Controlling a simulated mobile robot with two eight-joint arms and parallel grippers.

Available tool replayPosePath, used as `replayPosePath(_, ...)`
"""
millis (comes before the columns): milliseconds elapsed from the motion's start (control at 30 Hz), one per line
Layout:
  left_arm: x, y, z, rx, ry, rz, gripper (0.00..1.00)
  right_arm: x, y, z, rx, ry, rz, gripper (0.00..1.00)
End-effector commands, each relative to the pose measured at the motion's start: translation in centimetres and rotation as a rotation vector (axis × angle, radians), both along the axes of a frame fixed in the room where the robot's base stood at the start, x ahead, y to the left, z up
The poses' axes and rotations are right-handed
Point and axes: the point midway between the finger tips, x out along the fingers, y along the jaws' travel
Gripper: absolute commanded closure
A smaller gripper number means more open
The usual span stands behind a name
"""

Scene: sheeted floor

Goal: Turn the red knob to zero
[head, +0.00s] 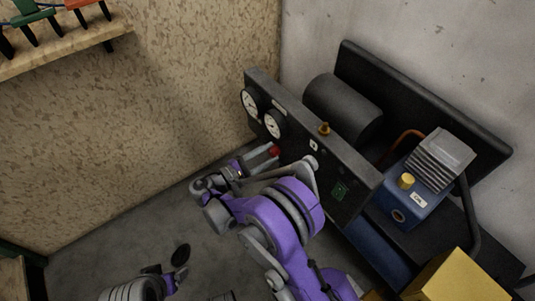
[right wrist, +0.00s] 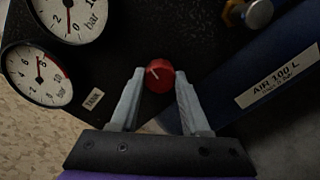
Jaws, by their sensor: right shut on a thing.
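The red knob (right wrist: 159,76) sits on the dark panel (right wrist: 150,30), and a pale mark on its face points to the upper left in the right wrist view. In the head view the knob (head: 275,150) is low on the panel, under the dials. My right gripper (right wrist: 157,98) has its two grey fingers on either side of the knob, shut on it.
Two round gauges, an upper one (right wrist: 69,12) and a lower one (right wrist: 37,74), sit left of the knob. A blue compressor (head: 410,198) stands at right. A wooden shelf (head: 60,50) hangs upper left. Floor is clear at left.

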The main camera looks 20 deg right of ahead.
Motion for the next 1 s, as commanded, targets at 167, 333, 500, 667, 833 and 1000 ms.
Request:
replayPosePath(167,0.01,0.0,-0.08,0.0,0.0,0.0,0.2,-0.05,0.04,-0.06,-0.037,0.108,0.0,1.0)
replayPosePath(333,0.03,0.0,-0.12,0.0,0.0,0.0,0.2,-0.05,0.05,-0.05,-0.062,0.177,0.0,1.0)
replayPosePath(500,0.02,0.0,-0.13,0.0,0.0,0.0,0.2,-0.04,0.05,-0.05,-0.076,0.217,0.0,1.0)
replayPosePath(667,0.02,0.0,-0.14,0.0,0.0,0.0,0.2,-0.04,0.05,-0.05,-0.081,0.23,0.0,1.0)
replayPosePath(833,0.02,0.0,-0.14,0.0,0.0,0.0,0.2,-0.04,0.05,-0.05,-0.082,0.232,0.0,1.0)
replayPosePath(1000,0.02,0.0,-0.14,0.0,0.0,0.0,0.2,-0.04,0.05,-0.05,-0.082,0.232,0.0,1.0)
